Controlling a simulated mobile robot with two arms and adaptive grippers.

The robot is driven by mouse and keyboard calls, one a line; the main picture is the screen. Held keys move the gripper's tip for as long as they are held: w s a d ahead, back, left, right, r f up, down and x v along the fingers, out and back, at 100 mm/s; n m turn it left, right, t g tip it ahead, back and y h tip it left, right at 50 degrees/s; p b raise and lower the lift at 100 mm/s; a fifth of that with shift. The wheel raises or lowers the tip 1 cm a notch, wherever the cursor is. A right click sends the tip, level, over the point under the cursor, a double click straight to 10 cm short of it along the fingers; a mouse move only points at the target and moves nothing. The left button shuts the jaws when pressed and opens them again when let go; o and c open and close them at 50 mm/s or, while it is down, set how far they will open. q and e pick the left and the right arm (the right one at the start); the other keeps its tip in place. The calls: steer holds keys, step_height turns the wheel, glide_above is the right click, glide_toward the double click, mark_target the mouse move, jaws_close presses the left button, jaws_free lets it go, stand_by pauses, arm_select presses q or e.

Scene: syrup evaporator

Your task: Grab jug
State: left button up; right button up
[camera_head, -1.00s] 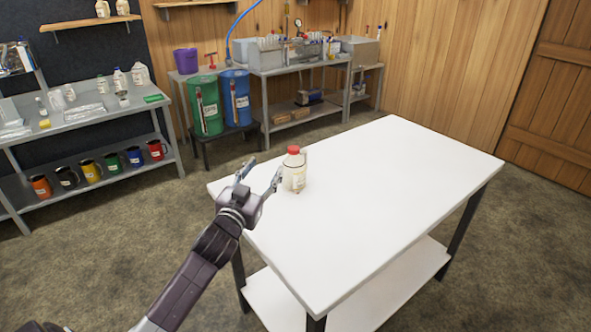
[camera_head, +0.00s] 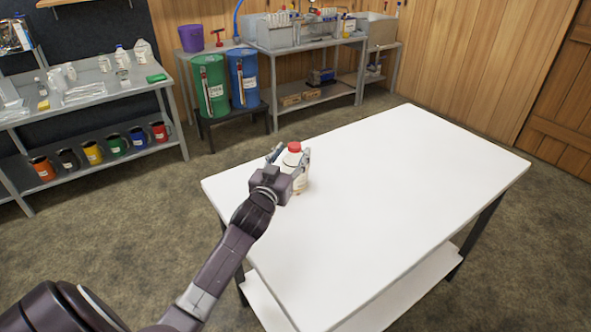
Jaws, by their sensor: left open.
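The jug (camera_head: 299,180) is pale and translucent with a red cap. It stands upright on the white table (camera_head: 400,190), near its left side. My left gripper (camera_head: 289,157) is open, with its fingers reaching to either side of the jug's upper part. The gripper's body hides the jug's lower left part. I cannot tell whether the fingers touch the jug. My right gripper is not in view.
The rest of the white tabletop is clear. A metal shelf (camera_head: 100,103) with bottles and several coloured mugs stands at the left. A green drum (camera_head: 211,90) and a blue drum (camera_head: 243,80) stand behind the table. A steel bench stands at the back.

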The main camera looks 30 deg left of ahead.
mark_target(293, 152)
arm_select(q)
steer(key=x, duration=0.3)
steer(key=shift+w+a+f, duration=0.2)
steer(key=shift+w+f, duration=0.05)
steer(key=c, duration=0.7)
steer(key=shift+c, duration=1.1)
jaws_close()
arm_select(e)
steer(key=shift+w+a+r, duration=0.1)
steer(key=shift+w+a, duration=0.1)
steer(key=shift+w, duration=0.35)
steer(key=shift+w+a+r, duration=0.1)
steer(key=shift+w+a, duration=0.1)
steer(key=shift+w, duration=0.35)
